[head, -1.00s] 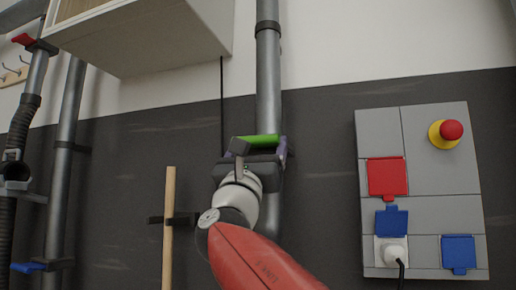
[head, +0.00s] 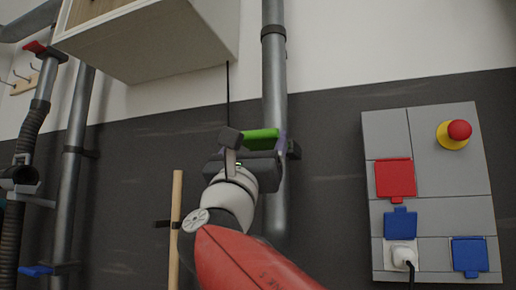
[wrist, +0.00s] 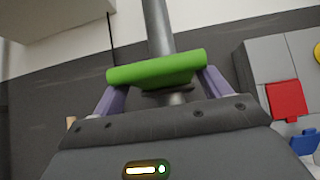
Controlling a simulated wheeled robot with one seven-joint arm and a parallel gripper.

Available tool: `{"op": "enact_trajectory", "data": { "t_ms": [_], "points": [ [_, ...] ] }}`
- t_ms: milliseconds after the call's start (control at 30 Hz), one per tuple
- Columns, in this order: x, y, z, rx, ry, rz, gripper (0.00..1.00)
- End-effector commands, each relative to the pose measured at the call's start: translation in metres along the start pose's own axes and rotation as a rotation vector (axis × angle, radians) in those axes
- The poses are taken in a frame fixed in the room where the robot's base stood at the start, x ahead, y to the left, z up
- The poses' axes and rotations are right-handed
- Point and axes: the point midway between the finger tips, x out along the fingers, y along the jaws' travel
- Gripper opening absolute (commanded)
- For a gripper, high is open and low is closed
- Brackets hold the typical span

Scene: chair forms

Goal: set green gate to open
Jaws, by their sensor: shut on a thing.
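The green gate (head: 261,139) is a flat green slide at the vertical grey pipe (head: 274,85), sticking out toward the left of it. In the wrist view the green gate (wrist: 156,68) lies crosswise in front of the pipe, with its wide edge between my two purple fingers. My gripper (head: 257,151) is shut on it; the wrist view shows my gripper (wrist: 160,84) with a finger at each end of the green edge. My wrist hides part of the pipe joint, so how far the gate is out is hard to tell.
A grey socket panel (head: 446,155) with a red emergency button (head: 459,130) is at the right. A wall cabinet (head: 150,40) hangs above left. A wooden stick (head: 176,220) stands close left of my arm. A red gate (head: 36,48) and a blue gate (head: 36,270) are at far left.

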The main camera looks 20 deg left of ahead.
Motion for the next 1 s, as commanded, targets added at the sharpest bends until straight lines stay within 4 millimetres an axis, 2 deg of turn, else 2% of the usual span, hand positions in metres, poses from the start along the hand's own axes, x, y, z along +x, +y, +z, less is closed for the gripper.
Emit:
{"op": "enact_trajectory", "data": {
  "t_ms": [33,67,200,467,567,900,1000],
  "points": [
    [-0.002,0.001,0.000,0.001,0.000,0.000,0.35],
    [-0.002,0.001,0.000,0.001,0.000,0.000,0.79],
    [-0.002,0.001,0.001,0.001,-0.001,0.000,0.97],
    [-0.001,0.000,0.000,0.001,0.000,0.000,0.98],
    [-0.007,0.001,-0.001,0.001,0.000,0.001,0.98],
    [-0.062,0.000,-0.001,0.001,0.000,0.002,0.98],
    [-0.073,0.001,-0.001,0.002,0.000,0.002,0.98]
  ]
}}
